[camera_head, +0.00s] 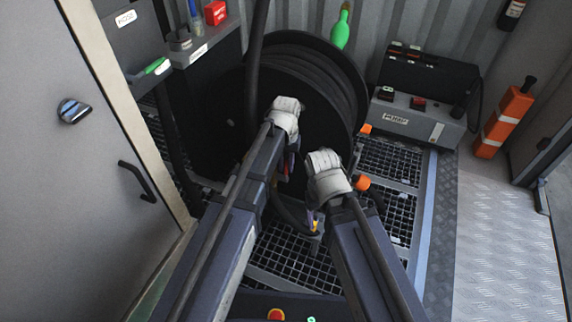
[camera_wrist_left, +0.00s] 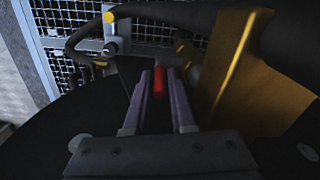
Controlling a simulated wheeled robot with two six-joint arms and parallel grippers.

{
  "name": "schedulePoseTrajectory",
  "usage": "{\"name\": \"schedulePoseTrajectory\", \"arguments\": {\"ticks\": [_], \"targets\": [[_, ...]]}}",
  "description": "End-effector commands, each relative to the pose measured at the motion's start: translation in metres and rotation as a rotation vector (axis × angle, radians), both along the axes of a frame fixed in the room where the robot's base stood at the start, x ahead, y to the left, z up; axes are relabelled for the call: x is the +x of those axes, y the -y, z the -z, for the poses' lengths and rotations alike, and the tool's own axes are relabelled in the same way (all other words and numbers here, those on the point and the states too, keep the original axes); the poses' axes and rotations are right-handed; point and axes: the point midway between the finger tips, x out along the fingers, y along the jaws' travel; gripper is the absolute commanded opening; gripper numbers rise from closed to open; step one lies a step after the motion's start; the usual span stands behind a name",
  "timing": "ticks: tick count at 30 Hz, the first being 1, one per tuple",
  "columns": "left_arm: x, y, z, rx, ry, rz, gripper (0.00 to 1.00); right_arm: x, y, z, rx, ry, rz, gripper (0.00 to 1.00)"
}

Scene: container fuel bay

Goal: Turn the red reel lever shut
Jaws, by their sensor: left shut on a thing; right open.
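The red reel lever (camera_wrist_left: 159,82) shows in the left wrist view as a short red bar between my finger pads. My left gripper (camera_wrist_left: 162,78) is shut on it. In the head view my left gripper (camera_head: 287,168) is low at the front of the black hose reel (camera_head: 315,75), and the lever is hidden behind the wrist there. My right gripper (camera_head: 314,222) is open, to the right of and below the left one, over the floor grating. Its fingertips are mostly hidden by its wrist.
A yellow bracket (camera_wrist_left: 235,70) stands close to the right of my left fingers. A yellow-capped fitting (camera_wrist_left: 110,18) and dark hose are beyond them. The grey pump box (camera_head: 420,120) and an orange post (camera_head: 503,120) stand at the right. Plate floor (camera_head: 505,240) at the right is clear.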

Motion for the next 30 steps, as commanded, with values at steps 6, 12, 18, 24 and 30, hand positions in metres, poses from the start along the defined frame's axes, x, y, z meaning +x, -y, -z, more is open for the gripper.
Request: {"name": "schedulePoseTrajectory", "arguments": {"ticks": [6,12,18,24,30], "targets": [[0.0,0.0,0.0,0.0,0.0,0.0,0.0,0.0,0.0,0.0,0.0,0.0,0.0,0.74],[0.0,0.0,0.0,0.0,0.0,0.0,0.0,0.0,0.0,0.0,0.0,0.0,0.0,0.74],[0.0,0.0,0.0,0.0,0.0,0.0,0.0,0.0,0.0,0.0,0.0,0.0,0.0,0.74],[0.0,0.0,0.0,0.0,0.0,0.0,0.0,0.0,0.0,0.0,0.0,0.0,0.0,0.74],[-0.013,-0.004,0.002,-0.028,0.084,-0.001,0.0,0.0,0.0,0.003,0.0,0.0,0.0,0.74]]}}
